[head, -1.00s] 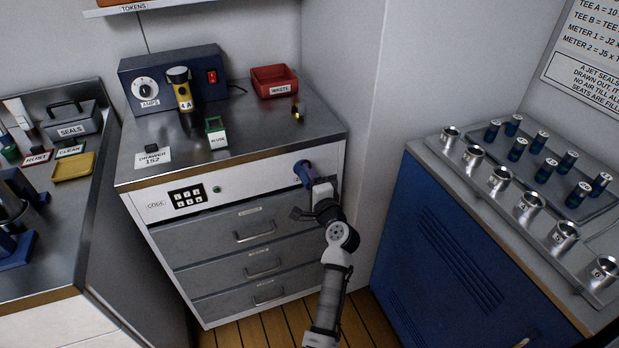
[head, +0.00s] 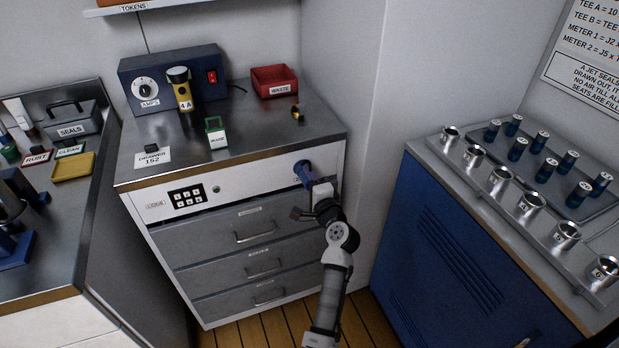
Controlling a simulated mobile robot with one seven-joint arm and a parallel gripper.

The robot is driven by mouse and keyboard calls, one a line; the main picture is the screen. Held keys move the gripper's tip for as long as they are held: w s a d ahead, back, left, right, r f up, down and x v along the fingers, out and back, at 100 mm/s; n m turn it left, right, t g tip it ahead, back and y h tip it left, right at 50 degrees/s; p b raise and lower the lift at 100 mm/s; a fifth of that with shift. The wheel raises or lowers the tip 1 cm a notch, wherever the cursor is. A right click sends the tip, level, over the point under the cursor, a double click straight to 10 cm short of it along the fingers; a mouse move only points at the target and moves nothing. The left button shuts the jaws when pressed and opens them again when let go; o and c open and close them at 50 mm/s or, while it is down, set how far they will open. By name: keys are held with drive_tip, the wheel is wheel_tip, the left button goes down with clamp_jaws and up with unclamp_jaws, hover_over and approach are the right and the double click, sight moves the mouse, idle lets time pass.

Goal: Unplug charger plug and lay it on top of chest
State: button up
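The blue charger plug (head: 301,169) is at the upper right of the chest's white front panel, below the top edge. It appears seated in the panel.
On the chest top stand a blue power unit (head: 140,93) with a yellow torch (head: 183,95), a red waste tray (head: 272,82), a green-and-white tag (head: 216,136) and a drawer card (head: 153,158). The front right of the top is clear. A blue cabinet (head: 440,240) stands at the right.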

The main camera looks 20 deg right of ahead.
clamp_jaws()
drive_tip(key=s, duration=0.6)
idle(1.0)
drive_tip(key=shift+d, duration=0.1)
idle(0.3)
drive_tip(key=s+a+f, duration=0.4)
drive_tip(key=a+f, duration=0.7)
drive_tip(key=f, duration=0.2)
drive_tip(key=s+a+f, duration=0.5)
drive_tip(key=a+f, duration=0.7)
drive_tip(key=f, duration=0.2)
drive_tip(key=shift+s+f+h, duration=0.15)
drive_tip(key=shift+s+h, duration=0.05)
drive_tip(key=shift+h, duration=0.1)
